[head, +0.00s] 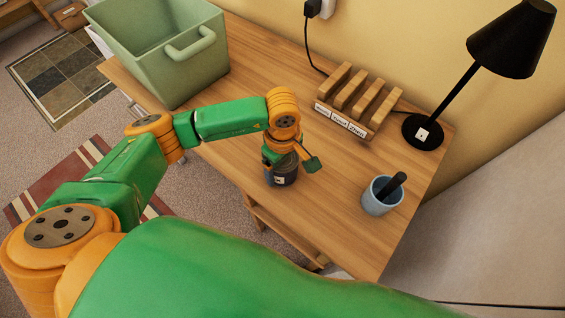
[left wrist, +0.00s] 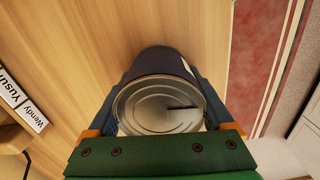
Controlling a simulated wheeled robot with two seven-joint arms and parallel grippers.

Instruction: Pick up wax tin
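The wax tin (head: 283,175) is a dark round tin with a small pale label, upright on the wooden desk. In the left wrist view the tin (left wrist: 160,108) shows its ridged metal end and dark side. My left gripper (head: 292,163) is over the tin, with its fingers spread. In the left wrist view a finger of the gripper (left wrist: 160,98) lies on each side of the tin. In the head view one finger stands out to the right, apart from it. The arm partly hides the tin's top. My right gripper is not in view.
A blue cup (head: 381,197) with a dark stick stands right of the tin on the desk (head: 215,165). A wooden slotted rack (head: 352,100) with name labels and a black lamp (head: 423,132) stand behind. A green bin (head: 160,60) is at the back left. The desk's front edge is near.

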